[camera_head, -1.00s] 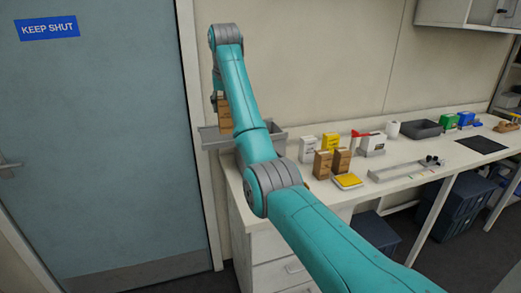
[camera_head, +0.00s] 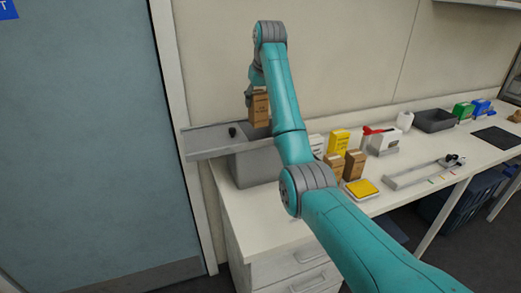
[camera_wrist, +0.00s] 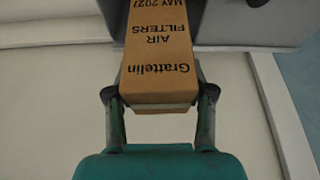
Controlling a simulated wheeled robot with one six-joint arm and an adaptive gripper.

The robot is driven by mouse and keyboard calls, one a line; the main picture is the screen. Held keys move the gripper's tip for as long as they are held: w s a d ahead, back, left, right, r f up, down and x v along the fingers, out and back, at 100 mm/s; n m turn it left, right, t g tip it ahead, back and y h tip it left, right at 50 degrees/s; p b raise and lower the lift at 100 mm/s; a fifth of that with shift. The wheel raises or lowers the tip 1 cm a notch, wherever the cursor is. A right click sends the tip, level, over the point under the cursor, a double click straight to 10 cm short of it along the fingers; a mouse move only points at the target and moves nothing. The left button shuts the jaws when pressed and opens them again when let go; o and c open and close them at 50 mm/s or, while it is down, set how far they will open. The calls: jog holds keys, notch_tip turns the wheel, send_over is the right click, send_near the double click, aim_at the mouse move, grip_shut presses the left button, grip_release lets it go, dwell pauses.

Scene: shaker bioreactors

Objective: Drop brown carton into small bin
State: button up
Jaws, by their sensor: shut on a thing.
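The brown carton (camera_head: 259,108) is held upright in my gripper (camera_head: 252,92), above the counter's left end. In the wrist view the carton (camera_wrist: 160,58) shows printed text, "Grattelin AIR FILTERS", and the gripper fingers (camera_wrist: 160,95) close on its two sides. In the head view the carton overlaps the bin's top; the exact gap cannot be told.
Two brown cartons (camera_head: 354,164), a yellow box (camera_head: 339,142), a flat yellow item (camera_head: 361,188) and a red-handled item (camera_head: 376,131) stand right of my arm. The door (camera_head: 80,150) is at left, the wall close behind.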

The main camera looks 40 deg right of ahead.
aim_at(257, 91)
jog(key=shift+d+f, duration=0.1)
jog(key=shift+f, duration=2.65)
jog(key=o, duration=1.3)
jog(key=shift+o, duration=0.2)
notch_tip(257, 91, up, 10)
